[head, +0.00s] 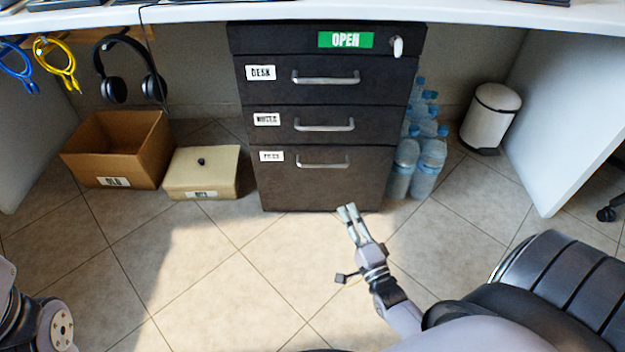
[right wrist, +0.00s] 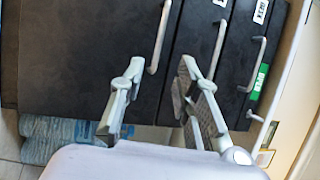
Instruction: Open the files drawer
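The dark cabinet (head: 248,40) under the desk has three handled drawers. Its bottom drawer (head: 300,190), the tallest, has a small white label (head: 271,156), hard to read, and a metal bar handle (head: 323,163). All the drawers look closed. My right gripper (head: 348,208) is in front of and below the bottom drawer, right of its middle. In the right wrist view the gripper (right wrist: 160,65) is open and empty, with its fingers apart. The bottom handle (right wrist: 160,35) shows just beyond the fingertips, apart from them. My left gripper is out of view.
A green OPEN sign (head: 346,40) marks the cabinet top. Water bottles (head: 428,165) stand close at its right, then a white bin (head: 490,115). A cardboard box (head: 115,150) and a lidded beige box (head: 202,173) stand left. The floor in front is clear.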

